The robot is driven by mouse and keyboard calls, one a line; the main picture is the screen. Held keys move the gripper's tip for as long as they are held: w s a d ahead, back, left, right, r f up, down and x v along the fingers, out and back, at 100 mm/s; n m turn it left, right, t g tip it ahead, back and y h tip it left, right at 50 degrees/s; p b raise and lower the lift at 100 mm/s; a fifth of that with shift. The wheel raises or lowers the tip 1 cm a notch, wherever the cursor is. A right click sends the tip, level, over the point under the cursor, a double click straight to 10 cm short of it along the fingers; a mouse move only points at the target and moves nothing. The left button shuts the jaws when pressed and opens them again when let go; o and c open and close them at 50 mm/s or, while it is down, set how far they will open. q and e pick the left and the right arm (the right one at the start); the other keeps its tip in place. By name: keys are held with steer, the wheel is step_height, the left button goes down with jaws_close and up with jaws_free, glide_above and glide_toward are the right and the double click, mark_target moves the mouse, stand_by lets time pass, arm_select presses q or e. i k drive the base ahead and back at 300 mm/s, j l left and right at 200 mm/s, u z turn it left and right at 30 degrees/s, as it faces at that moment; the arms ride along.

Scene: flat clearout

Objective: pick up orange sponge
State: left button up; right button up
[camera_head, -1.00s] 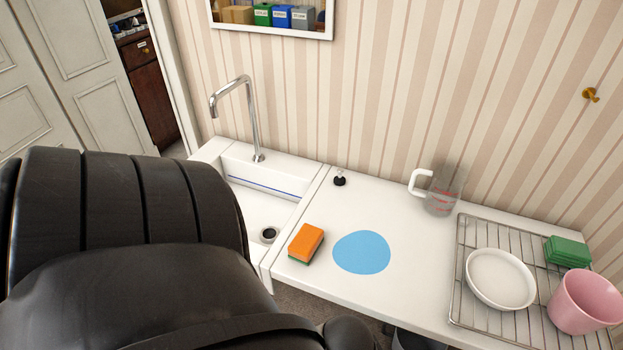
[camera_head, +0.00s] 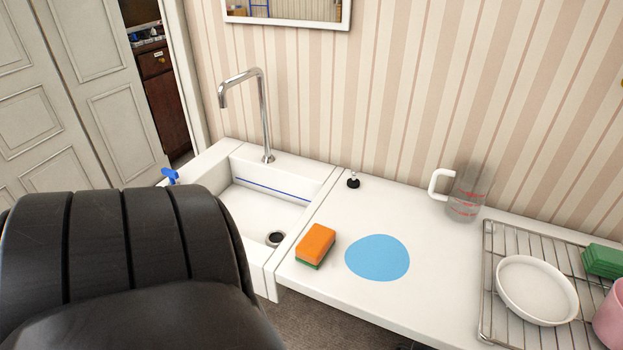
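The orange sponge (camera_head: 316,243) has a green underside. It lies on the white counter (camera_head: 330,284) beside the sink, close to the counter's left edge and left of a flat blue round patch (camera_head: 377,258). Nothing touches it from above. Neither of my grippers shows in the view.
The sink (camera_head: 262,207) with a tall tap (camera_head: 265,115) is left of the sponge. A small black stopper (camera_head: 353,181), a measuring jug (camera_head: 467,193), a wire rack (camera_head: 488,290) with a white plate (camera_head: 537,288), a green sponge (camera_head: 606,261) and a pink cup (camera_head: 611,318) stand on the counter.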

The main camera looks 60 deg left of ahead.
mark_target(312, 250)
steer(key=i+u, duration=0.15)
steer(key=u, duration=1.25)
